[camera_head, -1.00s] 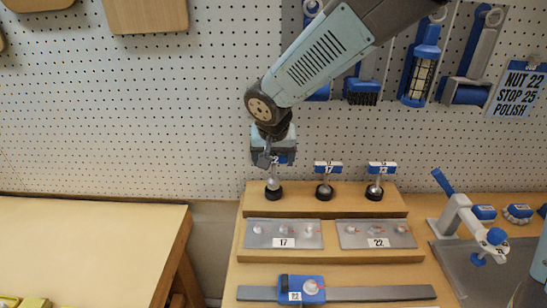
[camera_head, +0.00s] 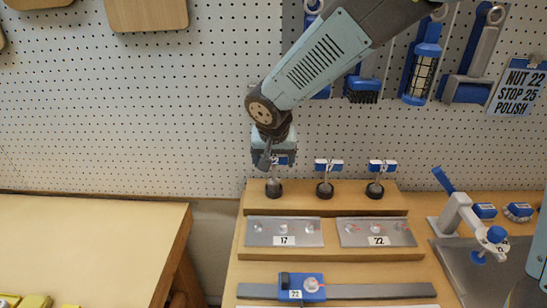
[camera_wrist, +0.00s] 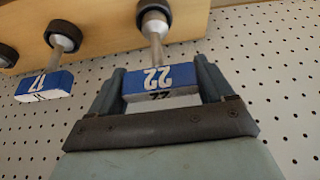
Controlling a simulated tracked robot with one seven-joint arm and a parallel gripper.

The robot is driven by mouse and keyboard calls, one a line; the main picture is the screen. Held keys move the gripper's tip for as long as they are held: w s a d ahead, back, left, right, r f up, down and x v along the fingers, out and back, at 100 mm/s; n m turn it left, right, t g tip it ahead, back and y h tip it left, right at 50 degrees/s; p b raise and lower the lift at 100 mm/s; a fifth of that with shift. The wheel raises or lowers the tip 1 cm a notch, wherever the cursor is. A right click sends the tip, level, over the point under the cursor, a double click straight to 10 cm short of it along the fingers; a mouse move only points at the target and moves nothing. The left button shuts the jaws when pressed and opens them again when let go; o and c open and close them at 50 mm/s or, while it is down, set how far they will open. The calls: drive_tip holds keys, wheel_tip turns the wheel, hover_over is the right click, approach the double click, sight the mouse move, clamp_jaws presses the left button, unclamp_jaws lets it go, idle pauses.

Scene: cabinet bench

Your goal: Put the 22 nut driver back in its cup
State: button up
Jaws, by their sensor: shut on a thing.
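The 22 nut driver has a blue and white handle marked 22 (camera_wrist: 158,78) and a grey shaft. My gripper (camera_wrist: 163,88) is shut on this handle, one finger on each side. In the head view my gripper (camera_head: 271,155) is above the left black cup (camera_head: 274,193) on the upper wooden step. The driver's shaft (camera_head: 273,181) points down at that cup, which also shows in the wrist view (camera_wrist: 150,7). The driver's lower end is at the cup's mouth; how deep it sits I cannot tell.
Driver 17 (camera_head: 328,166) and another driver (camera_head: 382,166) stand in cups to the right. Metal plates marked 17 (camera_head: 270,230) and 22 (camera_head: 360,231) lie in front. A blue slider gauge (camera_head: 345,292) lies nearer. The pegboard (camera_head: 200,100) is close behind.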

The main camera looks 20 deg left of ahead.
drive_tip(key=shift+f, duration=0.8)
idle(0.4)
drive_tip(key=o, duration=1.3)
drive_tip(key=shift+c, duration=0.2)
drive_tip(key=shift+r, duration=0.1)
drive_tip(key=v, duration=1.3)
drive_tip(key=shift+r, duration=0.2)
drive_tip(key=shift+s, duration=0.1)
